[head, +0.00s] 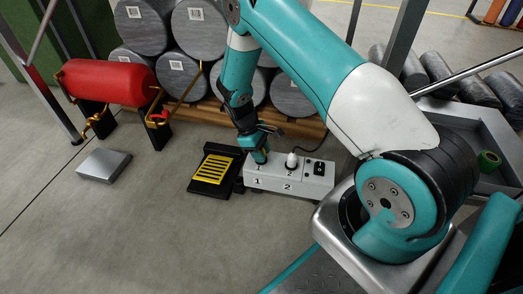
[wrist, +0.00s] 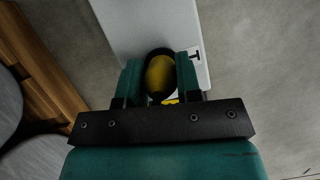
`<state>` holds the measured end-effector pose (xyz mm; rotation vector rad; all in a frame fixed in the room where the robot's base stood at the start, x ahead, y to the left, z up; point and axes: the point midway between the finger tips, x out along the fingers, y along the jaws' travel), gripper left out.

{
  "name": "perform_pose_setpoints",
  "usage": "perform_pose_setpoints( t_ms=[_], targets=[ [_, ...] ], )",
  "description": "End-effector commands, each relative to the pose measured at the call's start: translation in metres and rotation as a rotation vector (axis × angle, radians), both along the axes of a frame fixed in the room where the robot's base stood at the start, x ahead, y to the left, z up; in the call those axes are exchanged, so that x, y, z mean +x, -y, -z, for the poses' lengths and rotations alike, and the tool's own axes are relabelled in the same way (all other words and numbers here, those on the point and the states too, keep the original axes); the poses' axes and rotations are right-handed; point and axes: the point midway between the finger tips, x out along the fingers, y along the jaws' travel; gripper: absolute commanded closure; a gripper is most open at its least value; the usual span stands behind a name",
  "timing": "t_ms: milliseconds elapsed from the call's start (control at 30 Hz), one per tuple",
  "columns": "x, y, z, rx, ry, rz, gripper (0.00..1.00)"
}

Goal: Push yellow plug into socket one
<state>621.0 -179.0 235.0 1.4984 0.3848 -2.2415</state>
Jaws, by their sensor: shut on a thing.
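The yellow plug (wrist: 159,75) is between the two fingers of my gripper (wrist: 160,78) in the wrist view, with a dark ring around its far end. My gripper is shut on it. In the head view my gripper (head: 258,156) points down at the left end of the white socket box (head: 291,185), close to the label 1. The plug is hidden there by the fingers. The box also shows behind the plug in the wrist view (wrist: 138,28). I cannot tell whether the plug touches or sits inside socket one.
A white plug (head: 291,160) with a black cable stands in the box beside a black switch (head: 319,168). A black tray with yellow stripes (head: 196,187) lies left of the box. A metal block (head: 103,165) lies left; floor in front is clear.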

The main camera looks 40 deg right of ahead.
Motion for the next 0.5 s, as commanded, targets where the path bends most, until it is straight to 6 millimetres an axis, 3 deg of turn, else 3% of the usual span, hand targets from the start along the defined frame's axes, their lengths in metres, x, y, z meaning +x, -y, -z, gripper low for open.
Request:
perform_pose_setpoints(
  t_ms=[33,133,500],
  targets=[
    [0.0001,0.0,0.0003,0.0,0.0,0.0,0.61],
    [0.0001,0.0,0.0,0.0,0.0,0.0,0.39],
    [0.0022,-0.0011,-0.0072,0.0,0.001,0.0,0.39]
  ],
)
